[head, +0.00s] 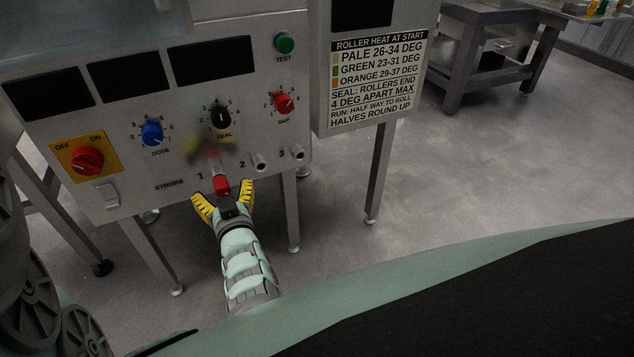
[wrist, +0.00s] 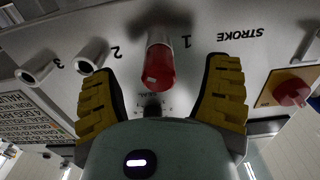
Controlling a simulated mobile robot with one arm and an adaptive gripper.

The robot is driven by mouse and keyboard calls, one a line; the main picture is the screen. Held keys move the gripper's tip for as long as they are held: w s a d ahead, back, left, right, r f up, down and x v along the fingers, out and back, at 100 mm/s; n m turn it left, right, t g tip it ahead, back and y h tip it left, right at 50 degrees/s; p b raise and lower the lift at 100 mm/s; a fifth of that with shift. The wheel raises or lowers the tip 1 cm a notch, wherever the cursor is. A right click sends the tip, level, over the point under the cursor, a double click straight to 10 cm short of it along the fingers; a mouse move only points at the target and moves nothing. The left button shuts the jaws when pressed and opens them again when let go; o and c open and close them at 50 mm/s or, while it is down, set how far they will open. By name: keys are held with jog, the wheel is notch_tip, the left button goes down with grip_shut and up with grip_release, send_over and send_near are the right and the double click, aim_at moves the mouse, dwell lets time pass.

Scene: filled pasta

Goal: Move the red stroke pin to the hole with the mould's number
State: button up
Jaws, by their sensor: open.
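The red stroke pin (head: 221,186) sits at the hole marked 1 in the STROKE row of the machine's front panel; its red end sticks out toward me. It also shows in the wrist view (wrist: 159,68), where the picture is upside down. Hole 2 (head: 259,162) and hole 3 (head: 298,152) are short metal sockets to its right, both without a pin. My gripper (head: 225,199) is open, its yellow ribbed fingers on either side of the pin's red end, with gaps between. I see no mould or mould number in these views.
Above the row are a blue DOSE knob (head: 152,133), a black SEAL knob (head: 219,117) and a red GAP knob (head: 284,102). A red OFF/ON switch (head: 88,161) is at left. A sign (head: 379,80) hangs at right. A blurred patch shows above the pin.

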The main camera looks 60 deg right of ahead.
jog(key=shift+p+v, duration=1.45)
jog(key=shift+v, duration=1.5)
jog(key=shift+s, duration=0.15)
